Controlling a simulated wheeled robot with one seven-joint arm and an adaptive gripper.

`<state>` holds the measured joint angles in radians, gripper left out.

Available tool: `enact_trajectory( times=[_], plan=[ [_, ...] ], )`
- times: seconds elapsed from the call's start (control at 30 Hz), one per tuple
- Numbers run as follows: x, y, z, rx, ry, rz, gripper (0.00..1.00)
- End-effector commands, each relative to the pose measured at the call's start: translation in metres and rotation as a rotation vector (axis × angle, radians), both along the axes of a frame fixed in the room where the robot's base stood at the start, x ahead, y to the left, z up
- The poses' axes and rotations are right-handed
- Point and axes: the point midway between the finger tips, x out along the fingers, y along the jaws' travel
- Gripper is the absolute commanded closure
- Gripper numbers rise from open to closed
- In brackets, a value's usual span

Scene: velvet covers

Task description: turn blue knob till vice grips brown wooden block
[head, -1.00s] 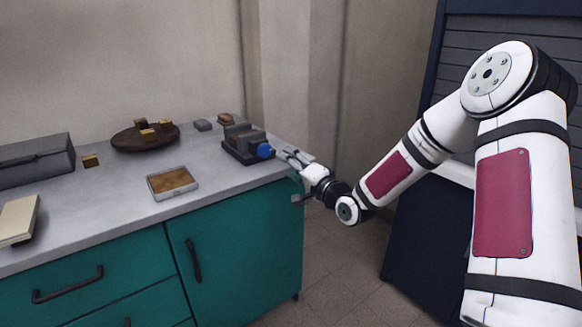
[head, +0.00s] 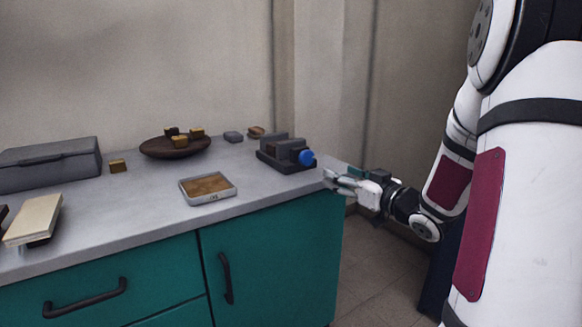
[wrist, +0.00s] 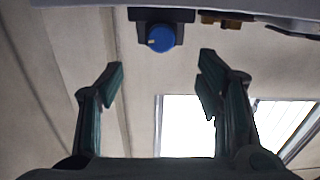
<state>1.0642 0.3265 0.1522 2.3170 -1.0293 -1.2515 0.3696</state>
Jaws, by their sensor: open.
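The dark grey vice (head: 283,153) stands at the right end of the counter. Its blue knob (head: 306,158) faces right, toward my arm. The knob shows at the top of the wrist view (wrist: 161,38), between the fingers' lines but beyond their tips, with a pale mark on its face. My gripper (head: 331,180) is open and empty, just off the counter's right end, lower right of the knob and not touching it. A brown block (head: 256,131) lies behind the vice.
A dark round dish (head: 160,149) holds several small wooden blocks; another block (head: 118,166) sits beside it. A framed tray (head: 230,190), a grey case (head: 50,165) and a cream book (head: 33,220) lie on the counter. Open floor lies right of it.

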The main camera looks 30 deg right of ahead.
Motion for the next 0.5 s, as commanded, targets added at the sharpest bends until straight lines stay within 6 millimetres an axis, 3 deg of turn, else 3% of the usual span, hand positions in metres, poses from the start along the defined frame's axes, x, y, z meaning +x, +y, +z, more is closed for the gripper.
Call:
enact_trajectory(
  times=[0.5],
  plan=[
    [0.095,0.005,-0.002,0.005,-0.001,0.004,0.41]
  ],
)
